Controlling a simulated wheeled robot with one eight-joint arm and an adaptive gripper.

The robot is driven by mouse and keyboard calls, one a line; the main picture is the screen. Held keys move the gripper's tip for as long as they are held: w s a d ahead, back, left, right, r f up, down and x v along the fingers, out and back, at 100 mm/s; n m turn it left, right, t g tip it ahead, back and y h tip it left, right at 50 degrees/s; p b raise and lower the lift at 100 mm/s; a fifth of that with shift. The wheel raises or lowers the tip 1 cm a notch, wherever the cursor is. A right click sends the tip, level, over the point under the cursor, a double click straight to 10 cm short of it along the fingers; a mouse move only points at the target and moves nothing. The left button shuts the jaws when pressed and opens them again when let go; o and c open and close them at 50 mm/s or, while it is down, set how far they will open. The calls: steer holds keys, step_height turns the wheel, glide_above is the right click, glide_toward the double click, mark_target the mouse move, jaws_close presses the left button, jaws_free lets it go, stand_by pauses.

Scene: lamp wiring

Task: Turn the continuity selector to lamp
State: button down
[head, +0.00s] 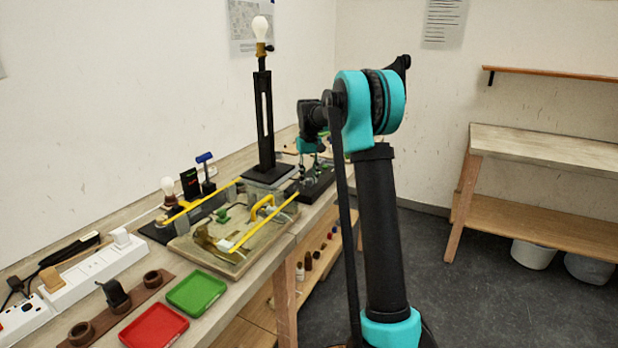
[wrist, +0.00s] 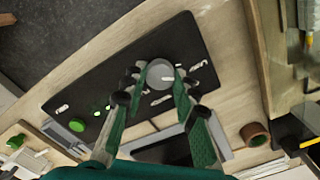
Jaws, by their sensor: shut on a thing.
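A round grey selector knob (wrist: 159,76) with a white pointer mark sits on a black panel (wrist: 100,75) in the wrist view. Small white labels surround the knob, too small to read. A green button (wrist: 77,125) and a small lit green spot are on the panel's left part. My gripper (wrist: 160,84) is shut on the knob, one finger on each side of it. In the head view my gripper (head: 309,174) reaches down over the black panel (head: 322,186) on the bench, and the knob is mostly hidden there.
A tall black lamp stand (head: 264,130) with a bulb rises behind the work board (head: 232,262). A green tray (head: 196,292), a red tray (head: 153,326) and a white power strip (head: 95,271) lie near. A brown ring (wrist: 254,134) stands beside the panel.

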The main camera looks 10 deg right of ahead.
mark_target(309, 179)
steer(key=shift+n, duration=0.8)
steer(key=c, duration=1.2)
jaws_free()
steer(key=shift+r, duration=0.15)
step_height(309, 179, up, 12)
steer(key=shift+f, duration=0.15)
